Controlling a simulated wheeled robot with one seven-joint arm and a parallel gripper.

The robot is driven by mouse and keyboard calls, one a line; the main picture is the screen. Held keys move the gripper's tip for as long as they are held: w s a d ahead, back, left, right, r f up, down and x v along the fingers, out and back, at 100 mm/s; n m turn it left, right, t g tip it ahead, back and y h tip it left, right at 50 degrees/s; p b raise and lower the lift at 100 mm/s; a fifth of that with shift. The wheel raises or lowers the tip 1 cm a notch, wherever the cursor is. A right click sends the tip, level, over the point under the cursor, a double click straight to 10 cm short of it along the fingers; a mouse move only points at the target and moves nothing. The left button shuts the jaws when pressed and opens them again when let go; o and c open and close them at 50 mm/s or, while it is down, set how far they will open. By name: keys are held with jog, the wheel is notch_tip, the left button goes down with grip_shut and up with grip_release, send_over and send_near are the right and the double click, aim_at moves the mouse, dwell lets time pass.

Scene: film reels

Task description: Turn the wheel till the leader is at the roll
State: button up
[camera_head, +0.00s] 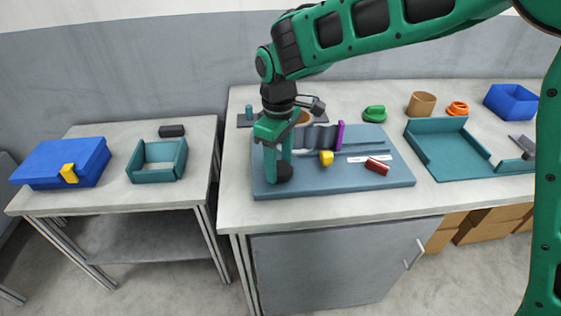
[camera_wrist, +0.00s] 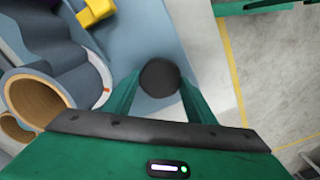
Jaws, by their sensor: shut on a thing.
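My gripper (camera_head: 284,165) points down at the left front of a blue-grey board (camera_head: 340,187) on the bench. Its fingers are shut on a round black knob (camera_wrist: 160,77), which shows between them in the wrist view. The rest of the wheel is hidden by my gripper. A roll with a tan core (camera_wrist: 38,98) and blue-grey windings lies at left in the wrist view, with a small red mark (camera_wrist: 106,90) at its edge. In the head view a grey band (camera_head: 318,137) runs from behind my gripper to a purple upright piece (camera_head: 340,134). I cannot tell which part is the leader.
A yellow block (camera_head: 326,158), a white strip (camera_head: 370,158) and a red block (camera_head: 377,167) are on the board. A teal tray (camera_head: 450,150) stands to the right. A side table holds a blue box (camera_head: 65,160) and a teal open box (camera_head: 157,175).

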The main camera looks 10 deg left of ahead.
jog(key=m, duration=0.4)
jog(key=shift+w+a+r+m, duration=0.1)
jog(key=shift+w+r+m, duration=0.05)
jog(key=shift+w+m, duration=0.15)
jog(key=m, duration=0.3)
jog(key=shift+m, duration=0.4)
jog(key=m, duration=0.4)
jog(key=shift+m, duration=2.1)
jog(key=o, duration=1)
jog(key=shift+o, duration=0.2)
jog(key=shift+s, duration=0.1)
